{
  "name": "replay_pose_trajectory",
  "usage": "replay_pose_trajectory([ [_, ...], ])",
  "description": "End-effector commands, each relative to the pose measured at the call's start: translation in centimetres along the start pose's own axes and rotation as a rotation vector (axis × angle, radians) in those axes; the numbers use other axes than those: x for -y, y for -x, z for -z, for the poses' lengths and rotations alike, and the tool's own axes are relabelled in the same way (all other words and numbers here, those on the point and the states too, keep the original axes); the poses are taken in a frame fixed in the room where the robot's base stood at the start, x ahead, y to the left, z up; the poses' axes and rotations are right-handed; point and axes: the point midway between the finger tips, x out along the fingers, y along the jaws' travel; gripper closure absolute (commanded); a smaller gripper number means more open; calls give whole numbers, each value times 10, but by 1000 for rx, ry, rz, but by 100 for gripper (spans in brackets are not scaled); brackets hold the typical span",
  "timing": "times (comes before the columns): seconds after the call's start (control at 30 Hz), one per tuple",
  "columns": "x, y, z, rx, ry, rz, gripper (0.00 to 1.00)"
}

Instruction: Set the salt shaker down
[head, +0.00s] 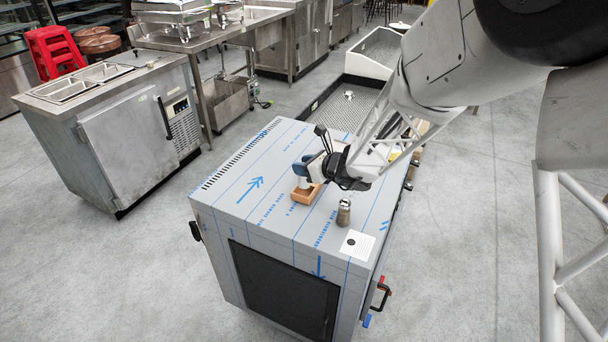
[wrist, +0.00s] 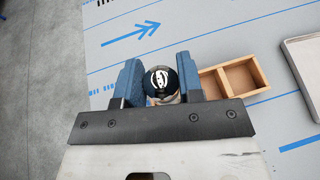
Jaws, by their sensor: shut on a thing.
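My gripper (head: 309,172) is at the wooden box on the wrapped cabinet top. In the wrist view, my gripper's blue fingers (wrist: 160,84) are shut on the salt shaker (wrist: 161,79), seen from above as a dark round cap with a white marking. The wooden box (head: 306,194) has compartments; in the wrist view the box (wrist: 264,74) shows right of the shaker, partly hidden by a finger. In the head view a pale part of the shaker (head: 304,183) shows just above the box. I cannot tell whether the shaker's base touches anything.
A grey-brown shaker (head: 343,213) stands upright right of the box on the cabinet top (head: 240,190). A flat pale-edged thing (wrist: 303,68) lies right of the box. The cabinet's left side is clear.

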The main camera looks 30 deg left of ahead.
Motion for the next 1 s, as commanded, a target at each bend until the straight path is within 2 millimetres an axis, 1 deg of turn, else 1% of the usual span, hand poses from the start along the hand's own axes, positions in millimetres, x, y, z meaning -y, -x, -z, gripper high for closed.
replay_pose_trajectory([
  [0.2,0,-8,20,-2,-2,-1,91],
  [0.33,0,-12,29,-1,-1,0,91],
  [0.83,0,-14,34,-1,0,0,91],
  [0.87,0,-14,34,-1,0,0,61],
  [1.0,0,-14,34,-1,0,0,40],
])
